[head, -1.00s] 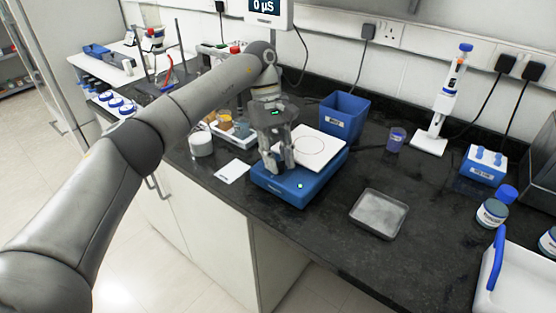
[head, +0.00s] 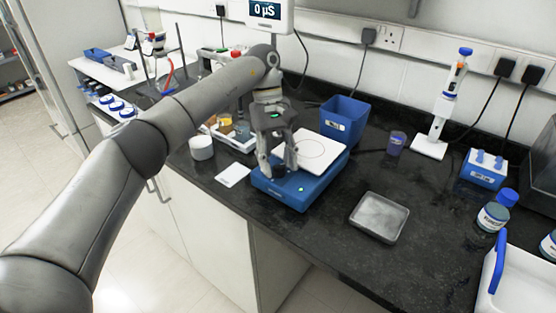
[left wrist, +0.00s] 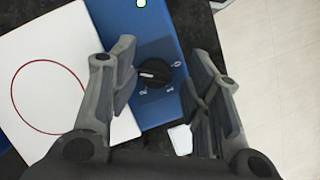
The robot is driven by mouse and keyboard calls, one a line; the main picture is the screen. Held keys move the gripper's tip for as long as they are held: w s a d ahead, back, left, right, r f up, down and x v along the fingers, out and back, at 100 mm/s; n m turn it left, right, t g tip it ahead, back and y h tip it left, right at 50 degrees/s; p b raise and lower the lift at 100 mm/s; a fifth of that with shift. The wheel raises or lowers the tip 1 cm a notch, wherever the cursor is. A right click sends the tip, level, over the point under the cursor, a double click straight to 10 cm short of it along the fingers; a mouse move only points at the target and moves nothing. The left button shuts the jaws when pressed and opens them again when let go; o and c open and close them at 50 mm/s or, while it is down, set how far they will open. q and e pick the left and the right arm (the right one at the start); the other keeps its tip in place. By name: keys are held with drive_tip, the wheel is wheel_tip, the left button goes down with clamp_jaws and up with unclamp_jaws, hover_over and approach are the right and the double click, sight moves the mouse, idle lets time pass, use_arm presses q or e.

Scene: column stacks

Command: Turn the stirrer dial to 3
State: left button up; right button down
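The stirrer (head: 318,190) is a blue unit with a white square top plate (head: 318,152) marked with a circle, on the black bench. Its black dial (head: 279,171) is on the front; it also shows in the left wrist view (left wrist: 154,73), with a pale mark on its left part and small printed digits around it. The exact setting is too small to tell. My left gripper (head: 278,168) points down at the dial. Its fingers are open, one on each side of the dial in the left wrist view (left wrist: 164,78), with gaps visible. My right gripper is not in view.
A blue bin (head: 343,120) stands behind the stirrer and a metal tray (head: 379,216) lies to its right. A white card (head: 233,174) and a white round container (head: 201,148) are to its left. The bench front edge runs close by.

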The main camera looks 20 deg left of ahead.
use_arm(q)
drive_tip(key=shift+w+d, duration=0.1)
drive_tip(key=shift+r, duration=0.1)
drive_tip(key=v, duration=0.7)
drive_tip(key=shift+r, duration=0.35)
drive_tip(key=shift+w, duration=0.15)
